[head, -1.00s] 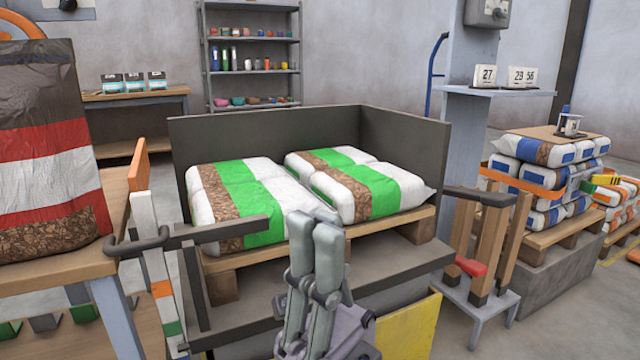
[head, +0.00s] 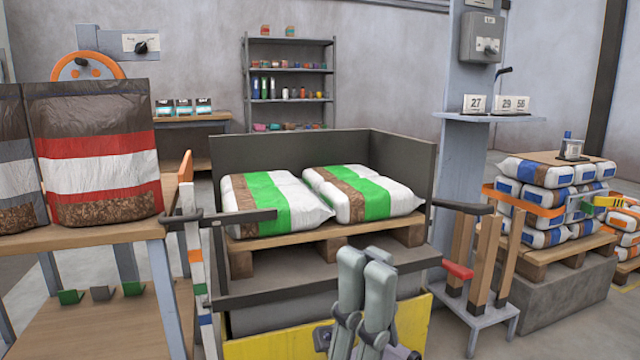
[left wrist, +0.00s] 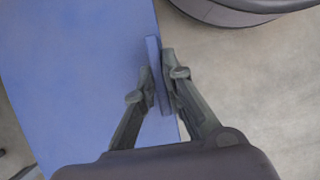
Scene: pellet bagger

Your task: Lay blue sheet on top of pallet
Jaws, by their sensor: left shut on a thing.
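The pallet (head: 283,240) stands in a dark-walled bay and bears several white, green and brown bags (head: 270,203), laid flat side by side. No blue sheet lies on the bags. In the left wrist view, my left gripper (left wrist: 157,68) is shut on the edge of the blue sheet (left wrist: 75,75), a flat panel that fills the left of that view. The left gripper and the sheet are not in the head view. My right gripper (head: 365,265) is shut and empty, its fingers side by side, in front of the bay and below the pallet in the picture.
A workbench (head: 100,235) with large bags stands at the left. A post with a shelf (head: 490,117) and a stool holding wooden pieces (head: 485,315) stand right of the bay. Another loaded pallet (head: 540,255) is farther right. A yellow panel (head: 270,345) fronts the bay.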

